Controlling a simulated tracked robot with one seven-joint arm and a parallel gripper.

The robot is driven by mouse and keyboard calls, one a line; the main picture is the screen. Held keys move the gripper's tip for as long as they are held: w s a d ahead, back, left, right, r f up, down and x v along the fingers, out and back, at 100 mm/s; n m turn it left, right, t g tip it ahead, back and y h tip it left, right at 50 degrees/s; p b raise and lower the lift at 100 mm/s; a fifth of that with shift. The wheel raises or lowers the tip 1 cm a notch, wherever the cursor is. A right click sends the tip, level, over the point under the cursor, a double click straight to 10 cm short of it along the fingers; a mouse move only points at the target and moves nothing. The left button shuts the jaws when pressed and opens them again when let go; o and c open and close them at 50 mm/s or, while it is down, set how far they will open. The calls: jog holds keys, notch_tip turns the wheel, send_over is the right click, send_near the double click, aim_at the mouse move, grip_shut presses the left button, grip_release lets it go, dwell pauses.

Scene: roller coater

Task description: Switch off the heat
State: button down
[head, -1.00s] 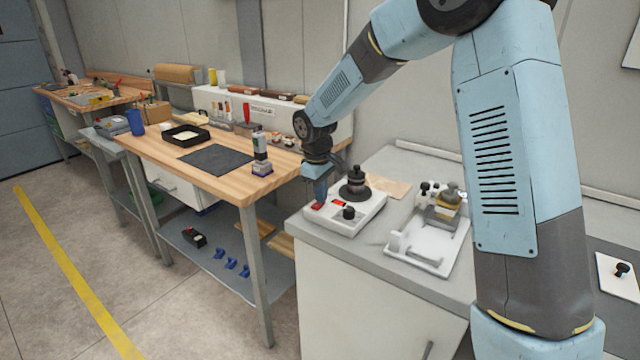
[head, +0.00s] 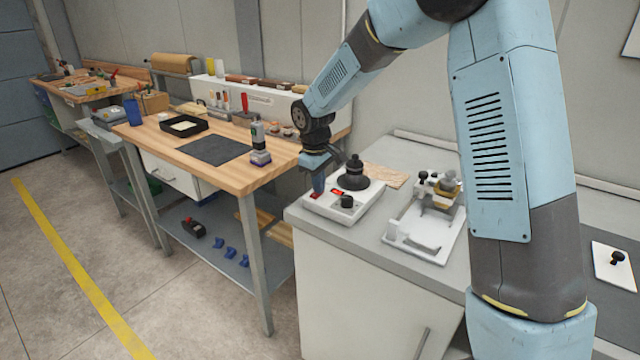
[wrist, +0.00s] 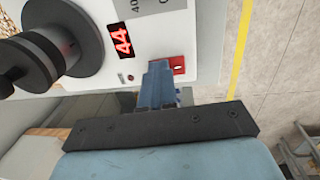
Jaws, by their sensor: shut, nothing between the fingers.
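The white heater unit (head: 328,212) stands on the grey counter, with a black domed part (head: 353,176) and a black knob (head: 347,201) on top. A lit red display (head: 337,191) shows in the head view; in the wrist view the display (wrist: 121,40) reads 44. A red switch (wrist: 179,64) sits near the unit's edge beside white panel markings. My gripper (wrist: 161,68) is shut and empty, its blue fingertips just beside the switch and partly covering it. I cannot tell whether they touch it. In the head view my gripper (head: 318,190) is low over the unit's left end.
A white fixture (head: 425,235) stands to the right on the same counter (head: 400,165). A wooden workbench (head: 225,178) with a bottle (head: 259,145), a dark mat (head: 213,150) and a black tray (head: 183,126) is to the left. Open floor lies in front of the bench.

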jog(key=shift+s+a+r, duration=0.1)
jog(key=shift+s+a, duration=0.3)
jog(key=shift+s, duration=0.15)
notch_tip(320, 180, up, 14)
jog(key=s+a, duration=0.1)
jog(key=shift+s, duration=0.15)
dwell(0.4)
